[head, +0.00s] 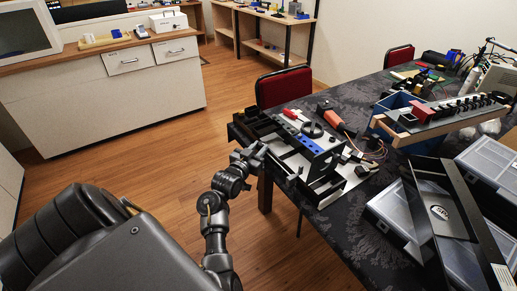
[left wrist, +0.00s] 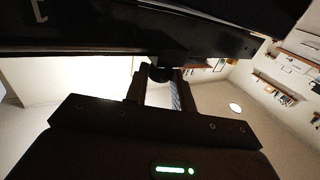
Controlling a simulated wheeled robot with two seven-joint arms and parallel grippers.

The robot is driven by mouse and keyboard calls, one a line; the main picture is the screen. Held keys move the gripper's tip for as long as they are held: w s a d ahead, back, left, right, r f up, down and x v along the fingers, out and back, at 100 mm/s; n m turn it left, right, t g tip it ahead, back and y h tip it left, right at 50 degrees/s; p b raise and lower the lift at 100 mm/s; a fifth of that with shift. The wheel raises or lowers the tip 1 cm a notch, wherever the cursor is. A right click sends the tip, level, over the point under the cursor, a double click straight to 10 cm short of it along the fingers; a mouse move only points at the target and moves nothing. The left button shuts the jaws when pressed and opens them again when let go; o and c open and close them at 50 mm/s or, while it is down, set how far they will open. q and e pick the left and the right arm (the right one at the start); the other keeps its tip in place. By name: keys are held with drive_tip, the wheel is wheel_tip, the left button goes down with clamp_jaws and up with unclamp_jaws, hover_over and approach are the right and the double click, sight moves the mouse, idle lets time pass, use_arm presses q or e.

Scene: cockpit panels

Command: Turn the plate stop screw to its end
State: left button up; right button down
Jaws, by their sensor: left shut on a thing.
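The cockpit panel assembly (head: 300,145), dark with a blue strip and a round black knob on top, sits at the table's near left edge. My left gripper (head: 252,153) is at the left end of this assembly. In the left wrist view, my left gripper (left wrist: 157,84) points up at the underside of a black panel (left wrist: 90,42). Its two fingers are around a small dark round screw head (left wrist: 160,72), which looks like the plate stop screw, and are shut on it. The screw's thread is hidden. My right gripper is in neither view.
The table (head: 340,235) has a dark patterned cloth. A black frame (head: 415,205) and clear-lidded cases (head: 390,215) lie at its right. A blue box (head: 395,105) and a row of black knobs are behind. Red chairs (head: 285,88) stand beyond; the wooden floor at left is open.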

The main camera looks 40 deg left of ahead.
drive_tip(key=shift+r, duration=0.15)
use_arm(q)
drive_tip(key=shift+w+a+m+g+h+b, duration=0.1)
drive_tip(key=shift+a+m+g+h+b, duration=0.35)
drive_tip(key=shift+m+h, duration=1.5)
drive_tip(key=shift+w+a+m+g+h+b, duration=0.15)
drive_tip(key=shift+m+g+h+b, duration=0.85)
drive_tip(key=shift+h, duration=1.7)
drive_tip(key=shift+s+a+m+g+h+b, duration=0.1)
drive_tip(key=shift+a+m+g+h+b, duration=0.35)
drive_tip(key=shift+m+h, duration=1.6)
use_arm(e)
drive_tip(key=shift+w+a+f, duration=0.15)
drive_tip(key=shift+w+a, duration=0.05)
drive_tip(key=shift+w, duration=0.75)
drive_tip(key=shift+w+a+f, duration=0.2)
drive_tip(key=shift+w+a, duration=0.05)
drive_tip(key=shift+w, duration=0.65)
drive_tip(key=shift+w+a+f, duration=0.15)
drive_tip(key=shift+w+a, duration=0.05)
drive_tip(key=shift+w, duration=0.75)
use_arm(q)
drive_tip(key=shift+d+n+h, duration=0.1)
drive_tip(key=shift+n+h, duration=0.2)
